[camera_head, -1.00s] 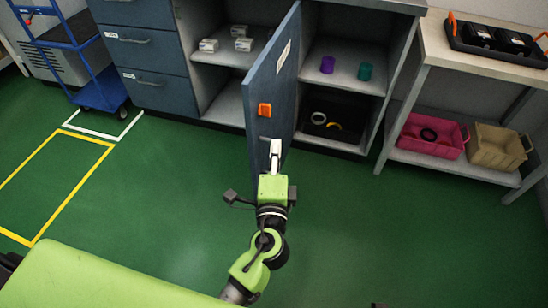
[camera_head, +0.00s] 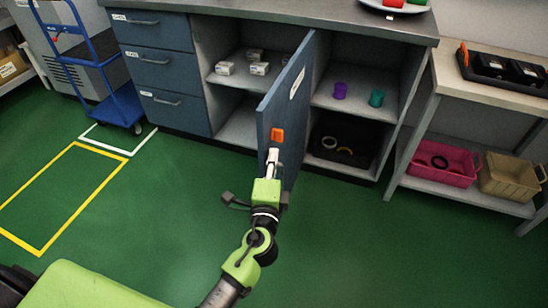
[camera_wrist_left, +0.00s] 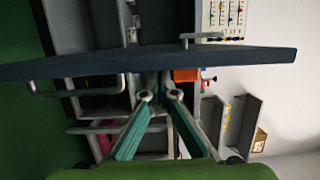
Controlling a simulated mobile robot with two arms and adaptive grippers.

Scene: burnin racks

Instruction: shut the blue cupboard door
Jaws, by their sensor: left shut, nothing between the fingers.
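The blue cupboard door (camera_head: 291,95) stands open and juts out from the cupboard front. An orange piece (camera_head: 277,135) and a white label are on its face. My left gripper (camera_head: 272,156) is shut and empty, at the door's free edge just below the orange piece. In the left wrist view the door (camera_wrist_left: 150,62) crosses the top nearly edge-on, and the gripper's tips (camera_wrist_left: 158,96) are close to it, with the orange piece (camera_wrist_left: 186,75) beside them. I cannot tell whether they touch the door. My right gripper is not in view.
The open cupboard (camera_head: 380,111) holds white boxes, a purple cup (camera_head: 340,90), a teal cup (camera_head: 376,98) and rings. Drawers (camera_head: 160,68) and a blue trolley (camera_head: 118,105) stand left. A bench (camera_head: 447,72) with a pink crate (camera_head: 440,164) stands right. Green floor around the door is clear.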

